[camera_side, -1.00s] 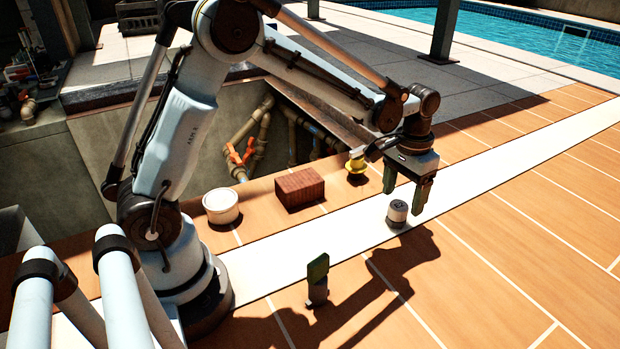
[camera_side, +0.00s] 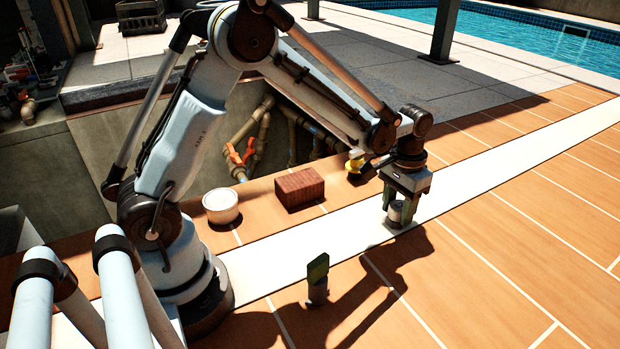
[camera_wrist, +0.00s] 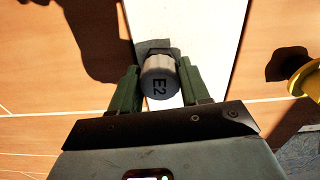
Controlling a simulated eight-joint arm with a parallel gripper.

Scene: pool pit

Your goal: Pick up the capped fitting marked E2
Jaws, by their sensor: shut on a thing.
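The capped fitting marked E2 (camera_wrist: 158,80) is a short grey cylinder with dark E2 lettering on its top. In the side view the fitting (camera_side: 396,212) stands upright on the white strip. My gripper (camera_side: 396,212) has come down around it, with one green finger on each side. In the wrist view my gripper (camera_wrist: 158,88) is shut on the fitting, which sits between the two fingers. The fitting's base appears to be at the floor; I cannot tell if there is a gap.
A red brick block (camera_side: 299,188), a white tub (camera_side: 221,206) and a yellow item (camera_side: 355,165), partly hidden by my arm, stand along the pit edge. The open pit lies behind; tiles to the right are clear.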

